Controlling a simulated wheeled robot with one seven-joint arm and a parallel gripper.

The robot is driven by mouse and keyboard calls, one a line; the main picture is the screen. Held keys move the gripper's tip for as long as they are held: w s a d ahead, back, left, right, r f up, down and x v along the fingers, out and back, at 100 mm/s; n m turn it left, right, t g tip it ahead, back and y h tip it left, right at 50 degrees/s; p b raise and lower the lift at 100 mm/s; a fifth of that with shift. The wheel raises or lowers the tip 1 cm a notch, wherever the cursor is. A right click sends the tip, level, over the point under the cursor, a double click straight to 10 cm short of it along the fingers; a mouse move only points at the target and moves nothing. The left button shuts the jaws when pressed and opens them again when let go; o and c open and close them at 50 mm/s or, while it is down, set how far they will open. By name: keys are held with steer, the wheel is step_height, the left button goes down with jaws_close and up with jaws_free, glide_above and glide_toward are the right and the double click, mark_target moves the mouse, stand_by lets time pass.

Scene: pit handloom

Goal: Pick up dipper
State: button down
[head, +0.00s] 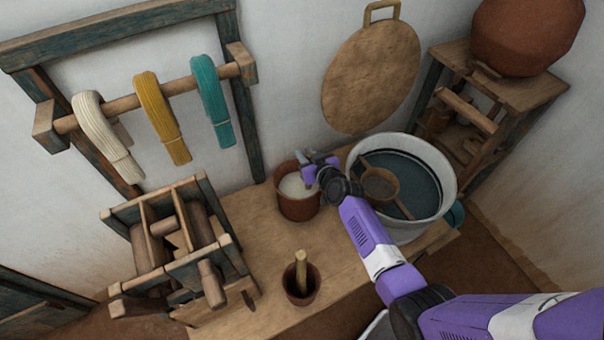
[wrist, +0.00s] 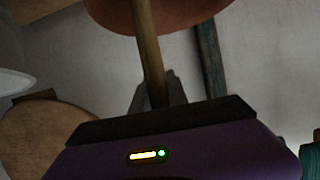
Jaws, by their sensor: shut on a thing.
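The dipper (wrist: 150,50) shows in the wrist view as a straight wooden handle running up the picture from between my fingers. Its far end leaves the top of the picture, so I cannot see its bowl. My gripper (head: 308,172) is shut on this handle, and its fingers (wrist: 157,95) also show in the wrist view. In the head view my gripper is at the right rim of a reddish-brown pot (head: 298,207) holding something white. The handle crosses in front of a reddish-brown surface (wrist: 195,10); I cannot tell whether its end is inside the pot.
A small cup (head: 302,284) with a stick stands in front. A wooden winding frame (head: 170,250) is at left. Yarn hanks (head: 160,115) hang above.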

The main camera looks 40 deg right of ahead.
step_height(320, 180, up, 23)
steer(key=p, duration=0.4)
steer(key=shift+f, duration=0.2)
